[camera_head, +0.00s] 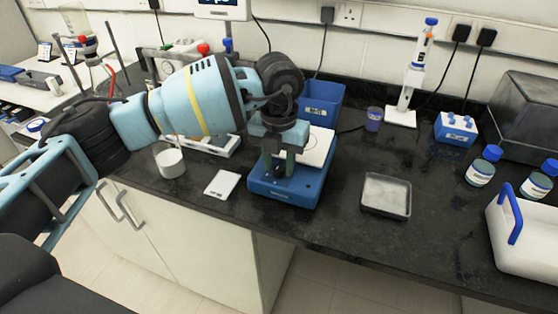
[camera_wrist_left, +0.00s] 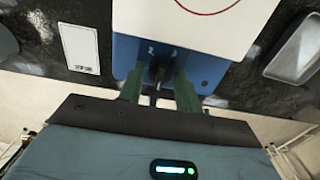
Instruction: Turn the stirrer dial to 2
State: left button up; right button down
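The stirrer has a blue body (camera_head: 285,190) and a white top plate (camera_head: 318,146) and stands near the front edge of the bench. Its dark dial (camera_wrist_left: 158,72) is on the front face, with small white marks around it; a mark like a 2 shows at its upper left. I cannot tell where the dial points. My left gripper (camera_head: 279,164) is at the front of the stirrer. In the left wrist view its green fingers (camera_wrist_left: 159,90) are apart, one on each side of the dial, with a narrow gap showing. My right gripper is out of view.
A white card (camera_head: 222,184) and a white cup (camera_head: 171,163) lie left of the stirrer. A blue bin (camera_head: 322,100) stands behind it. A grey tray (camera_head: 386,195) is to the right, with bare bench between. A pipette stand (camera_head: 402,117) is farther back.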

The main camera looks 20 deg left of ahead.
pick_arm(q)
jog(key=c, duration=0.6)
jog(key=shift+o, duration=0.2)
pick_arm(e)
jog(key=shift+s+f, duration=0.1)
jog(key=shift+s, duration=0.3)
